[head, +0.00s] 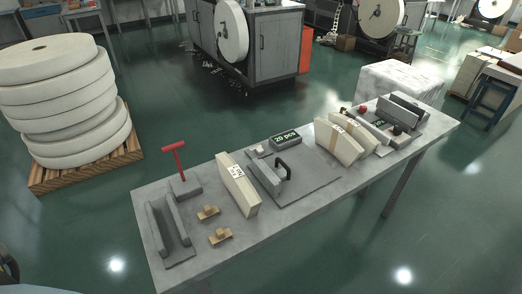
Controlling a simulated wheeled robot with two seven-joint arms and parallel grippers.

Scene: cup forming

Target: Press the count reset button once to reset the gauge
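A long grey table (290,225) runs from the lower left to the right in the head view. Near its middle lies a grey plate (318,178) with a counting gauge whose green display (285,138) reads "20 pcs". A small pale block (260,149) sits just left of the display; it may be the count reset button, but it is too small to tell. A grey block with a black handle (283,170) stands in front of the display. Neither of my grippers shows clearly in this view.
Labelled stacks of pale sheets (238,184) stand on the table, another (338,141) right of the display. A red T-handle (174,147), small wooden pieces (220,236) and a grey channel (168,232) are at left. Large paper rolls (62,85) sit on a pallet behind.

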